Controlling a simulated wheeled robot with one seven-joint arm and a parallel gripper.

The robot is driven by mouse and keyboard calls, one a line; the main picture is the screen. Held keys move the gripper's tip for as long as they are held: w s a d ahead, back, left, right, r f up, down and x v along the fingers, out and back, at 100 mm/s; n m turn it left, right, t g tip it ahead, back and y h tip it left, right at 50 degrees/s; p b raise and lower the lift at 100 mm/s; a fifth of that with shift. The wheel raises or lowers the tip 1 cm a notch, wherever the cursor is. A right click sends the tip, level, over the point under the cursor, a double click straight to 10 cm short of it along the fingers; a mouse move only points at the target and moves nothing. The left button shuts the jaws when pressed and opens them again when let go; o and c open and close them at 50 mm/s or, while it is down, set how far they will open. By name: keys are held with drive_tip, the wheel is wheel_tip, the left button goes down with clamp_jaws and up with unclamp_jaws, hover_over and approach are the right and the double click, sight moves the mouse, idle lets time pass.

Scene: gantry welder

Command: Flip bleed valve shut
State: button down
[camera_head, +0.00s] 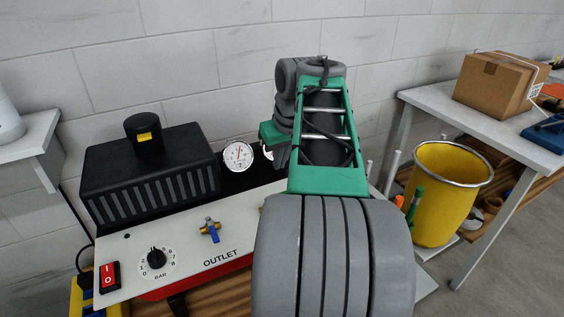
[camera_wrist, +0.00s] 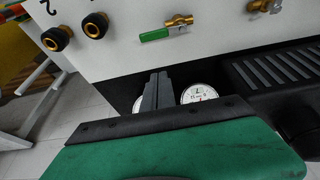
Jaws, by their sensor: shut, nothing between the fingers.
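A valve with a brass body and green lever (camera_wrist: 160,34) sits on the light panel in the wrist view, its lever pointing left in the picture. A second brass valve with a blue lever (camera_head: 210,230) is on the panel, and its edge shows at the top of the wrist view (camera_wrist: 266,5). I cannot read which one is marked as bleed. My gripper (camera_wrist: 155,90) is shut and empty, in front of the gauges and apart from both valves. In the head view my arm hides the green-lever valve and my fingertips.
A gauge (camera_head: 238,155) stands behind the panel (camera_head: 185,268), beside a black ribbed housing (camera_head: 150,178). A pressure knob (camera_head: 156,259) and red switch (camera_head: 109,276) are at the left. Brass outlets (camera_wrist: 95,25) are on the panel. A yellow bin (camera_head: 436,195) stands right.

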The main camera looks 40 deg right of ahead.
drive_tip(key=b+x, duration=0.1)
drive_tip(key=x, duration=0.5)
drive_tip(key=shift+f, duration=0.1)
drive_tip(key=shift+s+a, duration=0.25)
drive_tip(key=shift+s, duration=0.7)
drive_tip(key=shift+s+a, duration=0.25)
drive_tip(key=shift+s, duration=0.75)
